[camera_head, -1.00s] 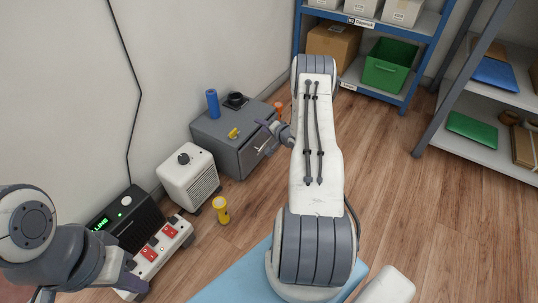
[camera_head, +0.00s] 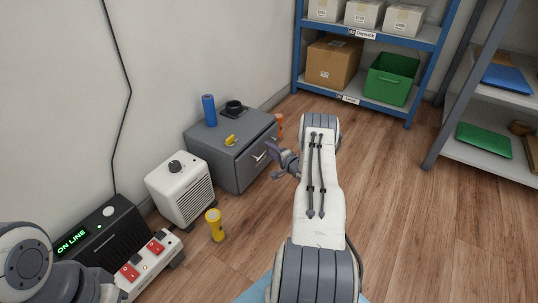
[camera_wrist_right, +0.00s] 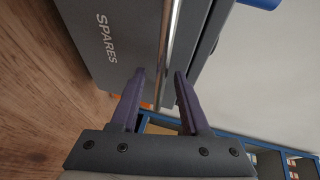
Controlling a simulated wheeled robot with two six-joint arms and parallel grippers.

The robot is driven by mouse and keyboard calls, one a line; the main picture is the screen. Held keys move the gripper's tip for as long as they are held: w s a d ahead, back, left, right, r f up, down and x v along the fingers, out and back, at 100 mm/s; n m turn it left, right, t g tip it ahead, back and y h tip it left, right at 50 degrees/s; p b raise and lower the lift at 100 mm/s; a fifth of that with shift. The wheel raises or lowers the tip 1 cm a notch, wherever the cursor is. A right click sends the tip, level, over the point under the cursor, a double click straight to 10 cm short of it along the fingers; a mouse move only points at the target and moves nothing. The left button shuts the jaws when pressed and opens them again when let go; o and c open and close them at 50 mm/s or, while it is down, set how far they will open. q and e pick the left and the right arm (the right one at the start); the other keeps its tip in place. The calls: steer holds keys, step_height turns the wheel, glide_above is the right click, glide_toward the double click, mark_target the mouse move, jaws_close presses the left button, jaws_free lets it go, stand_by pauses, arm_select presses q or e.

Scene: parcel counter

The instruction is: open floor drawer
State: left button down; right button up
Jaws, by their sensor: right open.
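The floor drawer is a dark grey cabinet (camera_head: 232,168) standing on the wood floor against the wall; its front carries a metal bar handle (camera_head: 259,156). The drawer looks shut. In the right wrist view the drawer front (camera_wrist_right: 112,45) reads "SPARES", and the handle (camera_wrist_right: 168,45) runs down between my fingertips. My right gripper (camera_head: 270,161) is open and empty, just in front of the handle; it also shows in the right wrist view (camera_wrist_right: 160,74). I cannot tell whether the fingers touch the handle. Of my left arm only a part shows at lower left; its gripper is out of view.
On the cabinet are a blue cylinder (camera_head: 209,110), a yellow item (camera_head: 230,140) and a black round item (camera_head: 234,105). A white heater-like box (camera_head: 181,190), a yellow flashlight (camera_head: 215,226) and a power strip (camera_head: 150,262) stand left of it.

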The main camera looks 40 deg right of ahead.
steer(key=shift+w+f, duration=0.1)
steer(key=shift+w, duration=0.55)
jaws_close()
stand_by(1.0)
